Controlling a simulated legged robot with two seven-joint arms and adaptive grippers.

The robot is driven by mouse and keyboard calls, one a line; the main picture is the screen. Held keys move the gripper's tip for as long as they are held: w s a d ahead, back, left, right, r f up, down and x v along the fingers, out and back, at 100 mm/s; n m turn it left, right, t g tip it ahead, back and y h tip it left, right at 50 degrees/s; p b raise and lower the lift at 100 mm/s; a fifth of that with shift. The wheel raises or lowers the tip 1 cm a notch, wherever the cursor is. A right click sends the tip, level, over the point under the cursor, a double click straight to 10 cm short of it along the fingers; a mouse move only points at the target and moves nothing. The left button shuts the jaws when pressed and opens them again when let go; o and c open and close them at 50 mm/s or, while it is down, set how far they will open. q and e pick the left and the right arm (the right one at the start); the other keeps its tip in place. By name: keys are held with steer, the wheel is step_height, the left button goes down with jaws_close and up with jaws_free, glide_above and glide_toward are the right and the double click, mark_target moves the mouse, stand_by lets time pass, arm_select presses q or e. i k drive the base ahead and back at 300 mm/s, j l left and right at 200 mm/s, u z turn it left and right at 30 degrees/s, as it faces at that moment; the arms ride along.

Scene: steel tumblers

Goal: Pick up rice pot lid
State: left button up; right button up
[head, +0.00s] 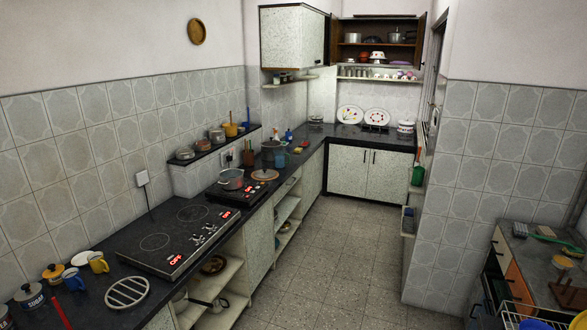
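No lid can be picked out for certain as the rice pot lid. A reddish-brown round lid-like disc with a pale rim (264,175) lies at the back of the left counter, beside a small hob with a red display. Several small lidded pots (216,135) sit on the raised ledge by the wall. Neither of my grippers is in view.
A black hob (180,236) with a red display fills the middle of the left counter. A round metal trivet (127,291), mugs (98,262) and canisters (29,296) stand nearer. The tiled floor (345,250) between the counters is clear. A cluttered side counter (530,255) is at right.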

mark_target(264, 174)
steer(key=i, duration=2.4)
steer(key=i+l+u, duration=0.1)
steer(key=i, duration=1.15)
steer(key=i+l, duration=0.15)
steer(key=i, duration=1.05)
